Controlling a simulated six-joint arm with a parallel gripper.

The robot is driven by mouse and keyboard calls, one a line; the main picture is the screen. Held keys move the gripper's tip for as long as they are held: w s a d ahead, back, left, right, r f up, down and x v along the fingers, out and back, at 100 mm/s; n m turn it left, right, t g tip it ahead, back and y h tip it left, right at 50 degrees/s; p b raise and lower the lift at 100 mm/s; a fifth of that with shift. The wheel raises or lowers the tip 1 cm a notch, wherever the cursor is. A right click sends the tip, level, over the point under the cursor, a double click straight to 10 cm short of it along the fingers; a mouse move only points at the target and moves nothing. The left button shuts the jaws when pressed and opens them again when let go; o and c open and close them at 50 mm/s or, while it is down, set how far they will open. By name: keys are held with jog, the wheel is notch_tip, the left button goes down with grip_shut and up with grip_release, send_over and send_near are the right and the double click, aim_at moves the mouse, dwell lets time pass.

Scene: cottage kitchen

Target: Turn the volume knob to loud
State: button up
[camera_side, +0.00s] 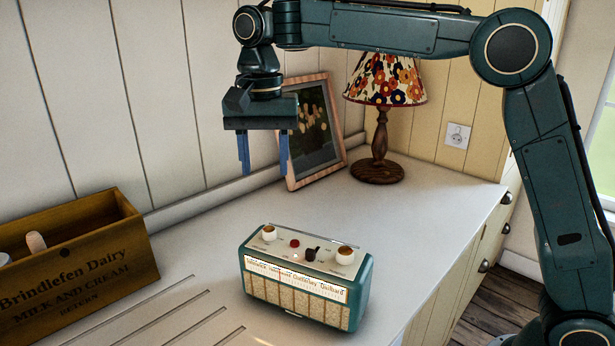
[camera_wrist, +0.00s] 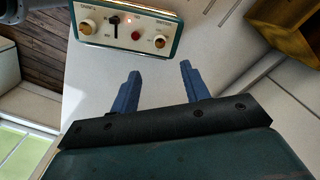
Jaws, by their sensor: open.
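A teal radio (camera_side: 300,304) stands upright on the white counter, its cream top panel also showing in the wrist view (camera_wrist: 112,39). The panel has two white knobs with brown caps, one at the left end (camera_side: 268,233) and one at the right end (camera_side: 345,256). Between them are a red button (camera_side: 294,243) and a black lever (camera_side: 312,253). In the wrist view the order is reversed. The small labels are too blurred to tell which knob is volume. My gripper (camera_side: 263,172) is open and empty, fingers pointing down, high above and behind the radio; its blue fingers (camera_wrist: 160,70) touch nothing.
A wooden dairy crate (camera_side: 75,270) stands at the left. A picture frame (camera_side: 291,177) and a lamp with a flowered shade (camera_side: 385,85) stand at the back, the frame close to my gripper. The counter (camera_side: 205,235) around the radio is clear.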

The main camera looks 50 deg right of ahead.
jog(key=shift+r, duration=0.65)
jog(key=s+d+r+n+t, duration=0.1)
jog(key=s+d+n+t, duration=0.1)
jog(key=s+d, duration=0.45)
jog(key=s+d+r+n+t, duration=0.1)
jog(key=s+d+n, duration=0.2)
jog(key=s, duration=0.6)
jog(key=s+d+f+n+t, duration=0.1)
jog(key=s+d+f+n, duration=0.1)
jog(key=s+f, duration=0.2)
jog(key=s+d+f+n+t, duration=0.1)
jog(key=s+f, duration=0.3)
jog(key=s, duration=0.5)
jog(key=shift+d+f+n+t, duration=0.35)
jog(key=shift+d+n, duration=0.25)
jog(key=shift+d, duration=0.25)
